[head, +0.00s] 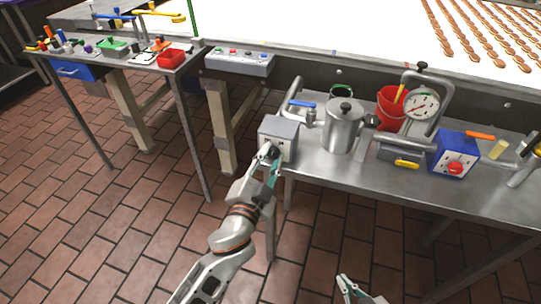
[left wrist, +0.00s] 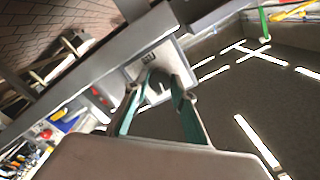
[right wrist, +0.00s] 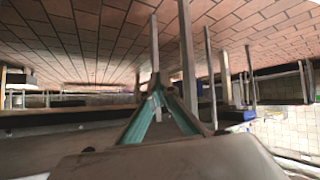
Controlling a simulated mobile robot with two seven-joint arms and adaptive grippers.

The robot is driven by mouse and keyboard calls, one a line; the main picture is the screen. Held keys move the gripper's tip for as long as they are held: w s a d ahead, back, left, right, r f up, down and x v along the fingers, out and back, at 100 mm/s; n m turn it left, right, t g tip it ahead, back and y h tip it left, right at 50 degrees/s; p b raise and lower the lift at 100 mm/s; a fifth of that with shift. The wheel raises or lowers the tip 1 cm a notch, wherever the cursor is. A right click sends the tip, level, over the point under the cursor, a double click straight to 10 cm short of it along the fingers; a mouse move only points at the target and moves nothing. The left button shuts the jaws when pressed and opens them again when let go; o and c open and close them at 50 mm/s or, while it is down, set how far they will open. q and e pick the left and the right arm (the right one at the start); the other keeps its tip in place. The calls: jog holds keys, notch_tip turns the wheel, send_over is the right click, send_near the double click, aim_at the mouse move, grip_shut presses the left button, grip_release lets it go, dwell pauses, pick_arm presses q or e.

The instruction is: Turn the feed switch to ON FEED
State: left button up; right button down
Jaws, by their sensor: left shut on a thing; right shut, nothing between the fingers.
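The feed switch box (head: 284,135) is a grey box at the left end of the steel table; its pale front plate (left wrist: 146,58) with a small dark label shows in the left wrist view. My left gripper (head: 270,155) is at the front of this box, its teal fingers (left wrist: 157,88) shut on the switch knob. The fingers mostly hide the knob, and I cannot read the label or tell which way the knob points. My right gripper (head: 350,288) is shut and empty, low at the bottom of the head view, away from the table; it also shows in the right wrist view (right wrist: 157,95).
A steel pot (head: 343,128), a red bucket (head: 388,112), a dial gauge (head: 421,105) and a blue box with a red knob (head: 453,158) stand on the steel table (head: 335,170). A grey button panel (head: 240,62) is at the back left. The tiled floor in front is clear.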

pick_arm(q)
jog(key=m, duration=0.2)
jog(key=shift+r+m+p, duration=0.1)
jog(key=shift+m+p, duration=0.2)
jog(key=shift+p, duration=0.05)
jog(key=shift+m, duration=1.2)
jog(key=shift+p, duration=0.3)
jog(key=o, duration=1.1)
